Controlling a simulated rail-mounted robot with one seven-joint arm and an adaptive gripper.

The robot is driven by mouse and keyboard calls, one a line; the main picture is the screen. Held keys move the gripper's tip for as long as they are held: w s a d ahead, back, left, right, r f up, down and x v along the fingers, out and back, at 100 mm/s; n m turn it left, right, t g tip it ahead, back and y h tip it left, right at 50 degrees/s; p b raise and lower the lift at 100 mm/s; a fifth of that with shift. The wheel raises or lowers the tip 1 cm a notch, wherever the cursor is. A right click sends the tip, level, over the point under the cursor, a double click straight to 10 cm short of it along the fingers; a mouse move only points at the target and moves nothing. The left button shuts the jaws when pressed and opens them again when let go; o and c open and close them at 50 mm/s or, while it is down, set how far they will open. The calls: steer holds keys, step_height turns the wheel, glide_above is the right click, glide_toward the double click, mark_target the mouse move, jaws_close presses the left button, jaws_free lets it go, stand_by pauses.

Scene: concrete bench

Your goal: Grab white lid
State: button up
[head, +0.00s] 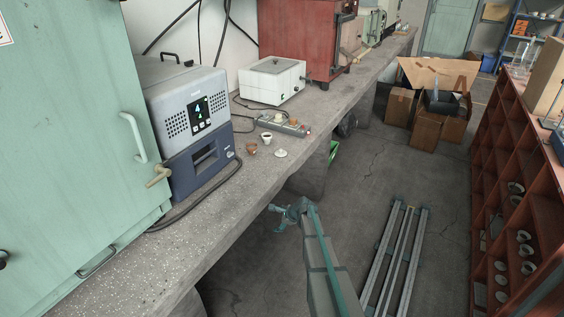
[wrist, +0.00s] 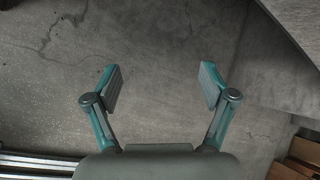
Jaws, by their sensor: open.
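The white lid (head: 281,153) is a small round piece lying on the concrete bench near its front edge. Beside it are a small white cup (head: 267,137) and a small brown cup (head: 252,149). My gripper (head: 277,214) is off the bench's front edge, over the floor, nearer to the camera than the lid. In the wrist view my gripper (wrist: 155,88) is open with nothing between its fingers, only bare concrete floor behind them. The lid does not show in the wrist view.
A power strip (head: 285,125) lies behind the cups on the bench (head: 215,220). A white hotplate-like box (head: 272,81) and a grey-blue machine (head: 192,128) stand at the back and left. Metal rails (head: 396,260) lie on the floor. A red shelf (head: 515,190) stands at right.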

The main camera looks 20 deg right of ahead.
mark_target(281, 150)
steer(key=w+d+r+m+t, duration=0.1)
steer(key=w+d+r+m, duration=0.1)
steer(key=w+d+r, duration=0.2)
steer(key=w+d+r+m+t+h, duration=0.1)
steer(key=w+d+r+m+t, duration=0.1)
steer(key=w+d+r, duration=0.3)
steer(key=w+d+r+m+t+b, duration=0.1)
steer(key=w+d+r+m, duration=0.2)
steer(key=d+r, duration=0.4)
steer(key=shift+w+d+r+m+h, duration=0.1)
steer(key=shift+w+d+m+h, duration=0.1)
steer(key=shift+w, duration=0.2)
steer(key=shift+w+d+r+m+h, duration=0.1)
steer(key=shift+w+h, duration=0.1)
steer(key=shift+w, duration=0.15)
steer(key=w+a+r+m, duration=0.1)
steer(key=w, duration=0.1)
steer(key=w+a+r+m+t, duration=0.1)
steer(key=w+r, duration=0.1)
steer(key=w+a+r+m+t+y+p, duration=0.1)
steer(key=w+a, duration=0.1)
steer(key=shift+w+r, duration=0.2)
steer(key=shift+w, duration=0.05)
steer(key=shift+p+x, duration=0.55)
steer(key=shift+x, duration=2.45)
steer(key=c, duration=0.8)
